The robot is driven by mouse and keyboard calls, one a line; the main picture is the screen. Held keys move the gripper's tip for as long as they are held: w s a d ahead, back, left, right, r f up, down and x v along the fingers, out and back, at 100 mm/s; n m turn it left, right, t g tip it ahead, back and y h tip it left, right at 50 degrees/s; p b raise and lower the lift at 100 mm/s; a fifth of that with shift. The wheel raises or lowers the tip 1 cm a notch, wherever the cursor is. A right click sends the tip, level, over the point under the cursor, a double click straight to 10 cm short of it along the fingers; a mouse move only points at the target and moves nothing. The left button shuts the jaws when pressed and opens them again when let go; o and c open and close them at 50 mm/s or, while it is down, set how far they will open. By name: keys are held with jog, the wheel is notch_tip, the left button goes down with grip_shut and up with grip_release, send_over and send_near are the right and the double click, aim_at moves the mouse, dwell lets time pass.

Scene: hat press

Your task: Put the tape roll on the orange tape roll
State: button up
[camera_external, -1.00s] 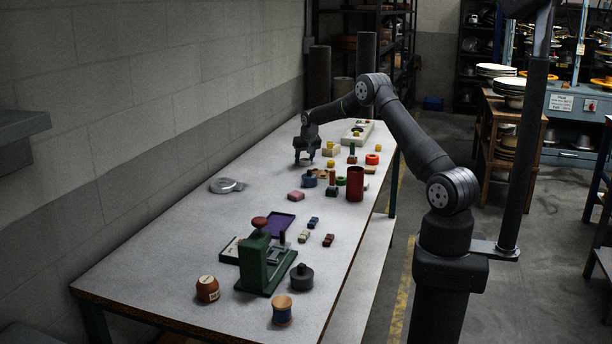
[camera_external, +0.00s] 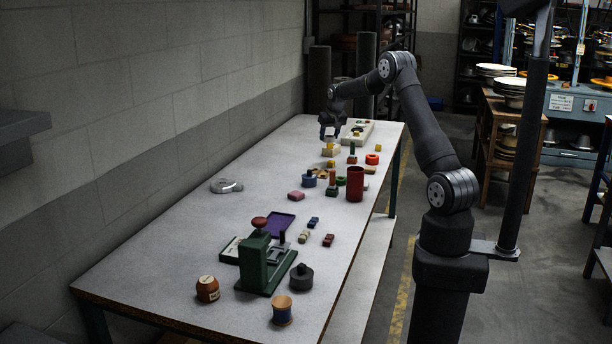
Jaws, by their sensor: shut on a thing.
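My gripper (camera_external: 328,136) is over the far left part of the table, just above a cream block with a yellow top (camera_external: 330,149). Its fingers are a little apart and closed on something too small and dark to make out. The orange tape roll (camera_external: 372,159) lies flat on the table near the right edge, to the right of and nearer than my gripper, with nothing seen on it. A blue ring-shaped piece (camera_external: 309,180), which looks like a tape roll, lies on the table nearer the camera, apart from my gripper.
A tall red cylinder (camera_external: 355,184) stands near the right edge, with small blocks around it. A cream tray (camera_external: 357,131) lies at the far end. A green press (camera_external: 265,262) and a purple tray (camera_external: 277,224) are nearer. The table's left side is mostly clear.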

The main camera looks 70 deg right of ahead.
jog(key=s+d+r+m+g, duration=0.1)
jog(key=s+d+r+m, duration=0.15)
jog(key=s, duration=1.25)
jog(key=s+d+r+m, duration=0.15)
jog(key=s+d, duration=0.25)
jog(key=s, duration=1)
send_near(372, 155)
jog(key=shift+w+d+f+n, duration=0.35)
jog(key=shift+d+f, duration=0.2)
jog(key=shift+f, duration=0.2)
jog(key=shift+h, duration=0.3)
jog(key=shift+f, duration=2.05)
jog(key=shift+f, duration=0.15)
jog(key=o, duration=1)
jog(key=shift+c, duration=0.2)
